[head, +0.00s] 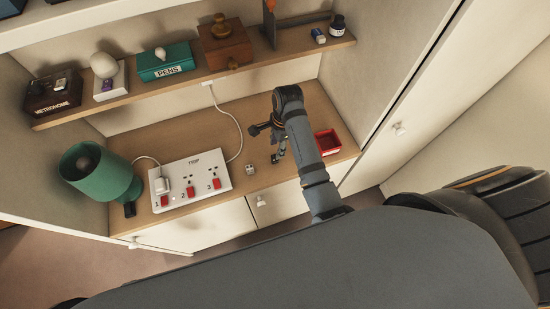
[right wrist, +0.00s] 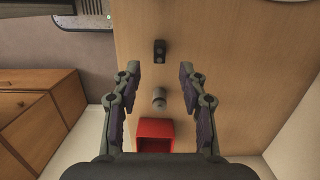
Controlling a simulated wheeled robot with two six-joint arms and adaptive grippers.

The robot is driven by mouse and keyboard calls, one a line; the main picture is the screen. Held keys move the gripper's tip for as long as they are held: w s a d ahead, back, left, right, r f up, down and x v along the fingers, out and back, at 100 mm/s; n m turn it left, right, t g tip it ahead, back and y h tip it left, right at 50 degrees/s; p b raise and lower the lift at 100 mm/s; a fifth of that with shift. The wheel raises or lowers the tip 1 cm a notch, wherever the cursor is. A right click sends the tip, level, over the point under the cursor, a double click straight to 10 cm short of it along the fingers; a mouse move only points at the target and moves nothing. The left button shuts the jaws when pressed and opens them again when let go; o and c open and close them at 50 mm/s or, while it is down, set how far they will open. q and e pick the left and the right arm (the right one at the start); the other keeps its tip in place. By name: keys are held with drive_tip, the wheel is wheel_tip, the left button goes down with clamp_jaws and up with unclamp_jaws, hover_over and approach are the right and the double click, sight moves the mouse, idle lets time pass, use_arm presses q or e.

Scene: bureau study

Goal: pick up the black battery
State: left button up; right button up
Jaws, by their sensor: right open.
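In the right wrist view, a small black block (right wrist: 160,48) with round marks on it, which looks like the black battery, is on the wooden desk beyond my fingertips. My right gripper (right wrist: 159,72) is open and empty above the desk. A short grey cylinder (right wrist: 158,97) shows between its fingers, nearer the red tray. In the head view my right gripper (head: 272,143) hangs over the desk, and my arm hides part of the surface there. A small greyish block (head: 250,170) lies to its left; I cannot tell its kind. My left gripper is not in view.
A red tray (head: 328,142) stands right of my arm. A white power strip (head: 190,180) with red switches and a green lamp (head: 100,172) are to the left. A small dark thing (head: 130,209) is by the lamp. A loaded shelf (head: 195,79) runs above.

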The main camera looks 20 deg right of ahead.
sight(275, 159)
wheel_tip(275, 159, down, 2)
drive_tip(key=shift+a+f, duration=0.1)
drive_tip(key=shift+a, duration=0.05)
drive_tip(key=f, duration=0.5)
drive_tip(key=shift+a+f, duration=0.1)
drive_tip(key=shift+a, duration=0.2)
clamp_jaws()
